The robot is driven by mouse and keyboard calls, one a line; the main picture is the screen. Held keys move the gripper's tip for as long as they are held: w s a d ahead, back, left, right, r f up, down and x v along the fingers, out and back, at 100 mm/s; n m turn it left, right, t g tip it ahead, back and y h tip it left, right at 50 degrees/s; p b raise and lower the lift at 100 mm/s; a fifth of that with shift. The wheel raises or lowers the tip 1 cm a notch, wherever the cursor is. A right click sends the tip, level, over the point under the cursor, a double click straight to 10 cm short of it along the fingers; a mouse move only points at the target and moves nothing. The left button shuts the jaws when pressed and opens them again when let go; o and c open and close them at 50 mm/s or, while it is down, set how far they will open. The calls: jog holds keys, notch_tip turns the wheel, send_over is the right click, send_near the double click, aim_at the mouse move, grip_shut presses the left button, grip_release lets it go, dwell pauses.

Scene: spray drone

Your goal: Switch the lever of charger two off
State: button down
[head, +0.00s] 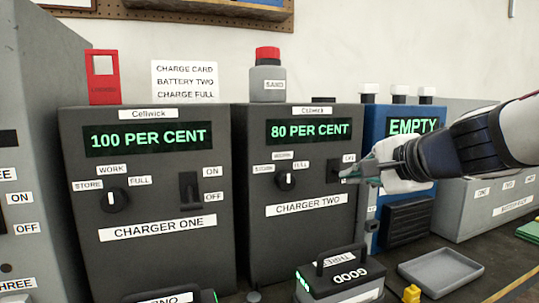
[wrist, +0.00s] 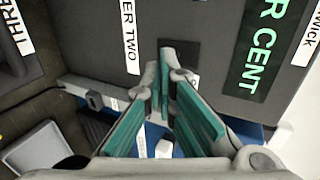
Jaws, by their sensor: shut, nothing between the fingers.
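Charger two (head: 262,225) is a dark grey box with a green "80 PER CENT" display (head: 309,131). Its black lever plate (head: 333,168) is right of the knob, and an ON label (head: 348,158) sits beside it. My gripper (head: 348,176) reaches in from the right, its tips at the lever plate's right side. In the wrist view, my gripper (wrist: 165,72) is shut, with the tips close together before the dark lever plate (wrist: 180,50). The lever handle is largely hidden, so I cannot tell its position or whether the tips touch it.
Charger one (head: 150,255) stands to the left with its own lever (head: 189,188). A blue unit (head: 374,128) reading EMPTY stands behind my gripper. A battery (head: 340,278) marked GOOD sits in front of charger two. A grey tray (head: 441,270) lies at the right.

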jog(key=shift+f+t+b, duration=0.3)
jog(key=shift+b, duration=0.9)
jog(key=shift+f+b, duration=0.65)
jog(key=shift+b, duration=1.3)
jog(key=shift+r, duration=0.2)
jog(key=shift+r+p, duration=0.7)
jog(key=shift+s, duration=0.1)
